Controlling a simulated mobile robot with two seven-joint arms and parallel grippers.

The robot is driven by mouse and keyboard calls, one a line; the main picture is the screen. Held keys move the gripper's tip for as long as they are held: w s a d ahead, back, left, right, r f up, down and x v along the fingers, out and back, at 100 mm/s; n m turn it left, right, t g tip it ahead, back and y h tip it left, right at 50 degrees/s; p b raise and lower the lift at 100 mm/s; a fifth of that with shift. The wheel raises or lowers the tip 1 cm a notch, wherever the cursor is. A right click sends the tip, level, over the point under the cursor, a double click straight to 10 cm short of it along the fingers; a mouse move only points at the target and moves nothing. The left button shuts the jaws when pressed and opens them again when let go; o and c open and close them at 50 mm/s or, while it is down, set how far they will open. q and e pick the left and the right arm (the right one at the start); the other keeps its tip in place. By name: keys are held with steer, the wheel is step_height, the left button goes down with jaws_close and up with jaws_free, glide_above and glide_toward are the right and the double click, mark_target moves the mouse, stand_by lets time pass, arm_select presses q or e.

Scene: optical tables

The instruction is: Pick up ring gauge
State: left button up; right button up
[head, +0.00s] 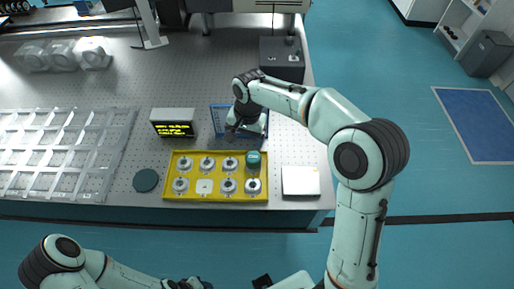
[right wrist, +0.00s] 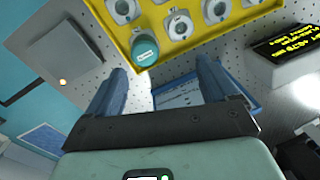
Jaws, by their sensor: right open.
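Several silver round pieces with centre marks or holes sit in the yellow tray (head: 217,198); they look like ring gauges, but I cannot tell which one is meant. One such piece (head: 229,186) is in the front row. A teal round-topped piece with a white label (head: 253,158) stands in the tray's back right place; it also shows in the right wrist view (right wrist: 145,50). My right gripper (head: 243,131) is open and empty, above the blue tray (head: 216,112) just behind the yellow tray. In the right wrist view its fingers (right wrist: 162,68) straddle empty space. My left gripper (head: 190,284) is barely visible at the bottom edge.
A display box with yellow text (head: 174,122) stands left of the blue tray. A white square plate (head: 300,181) lies right of the yellow tray, a dark disc (head: 146,180) left of it. A clear compartment tray (head: 118,140) lies far left. A dark box (head: 282,60) stands behind.

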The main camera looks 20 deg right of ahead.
steer(key=d, duration=0.2)
steer(key=h, duration=0.1)
glide_above(253, 157)
steer(key=shift+n+g, duration=0.3)
steer(key=shift+n, duration=0.1)
step_height(253, 157, down, 7)
steer(key=shift+s+a+r+b, duration=0.1)
steer(key=shift+s+a+b, duration=0.05)
steer(key=shift+b, duration=0.15)
steer(key=shift+f, duration=2.9)
steer(key=shift+r, duration=0.1)
steer(key=c, duration=1.3)
